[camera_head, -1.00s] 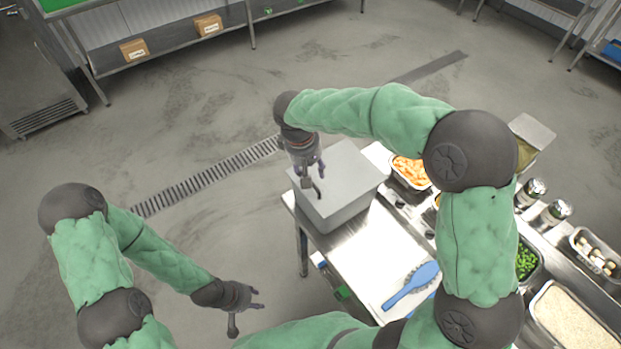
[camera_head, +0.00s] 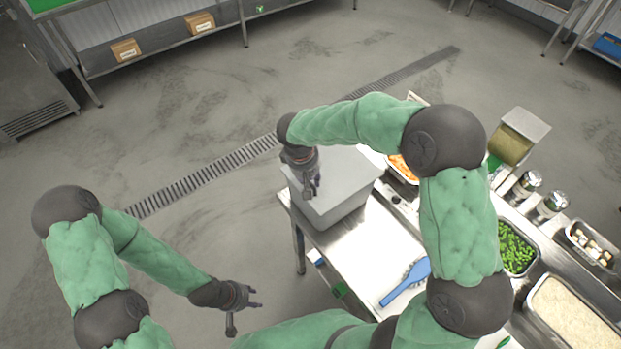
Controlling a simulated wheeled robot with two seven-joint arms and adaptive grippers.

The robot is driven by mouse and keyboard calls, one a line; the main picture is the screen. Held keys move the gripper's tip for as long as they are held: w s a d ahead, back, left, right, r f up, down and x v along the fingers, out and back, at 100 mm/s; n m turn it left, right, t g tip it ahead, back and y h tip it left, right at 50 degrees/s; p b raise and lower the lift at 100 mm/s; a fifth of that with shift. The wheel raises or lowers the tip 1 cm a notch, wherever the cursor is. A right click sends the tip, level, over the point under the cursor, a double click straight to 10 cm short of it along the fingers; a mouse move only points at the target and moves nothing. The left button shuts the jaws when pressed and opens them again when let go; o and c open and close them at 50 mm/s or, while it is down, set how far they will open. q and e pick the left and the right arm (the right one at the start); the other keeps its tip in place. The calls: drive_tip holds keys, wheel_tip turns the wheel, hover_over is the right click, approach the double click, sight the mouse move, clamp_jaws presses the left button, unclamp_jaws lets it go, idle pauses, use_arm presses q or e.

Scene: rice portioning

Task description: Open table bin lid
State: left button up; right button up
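The table bin (camera_head: 335,218) is a grey box on the left end of the steel table. Its flat grey lid (camera_head: 348,178) lies on top and looks closed. My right gripper (camera_head: 312,192) points down over the left part of the lid. Its fingers look close together, and the lid's handle is hidden behind them. I cannot tell whether they touch or hold it. My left gripper (camera_head: 250,303) hangs over the floor, left of the table, with its fingers spread and nothing between them.
Trays of carrots, green vegetables (camera_head: 515,248) and rice (camera_head: 575,320) stand to the right, with two shakers (camera_head: 550,206). The floor left of the table is clear.

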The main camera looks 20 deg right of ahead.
clamp_jaws()
drive_tip(key=shift+r, duration=0.1)
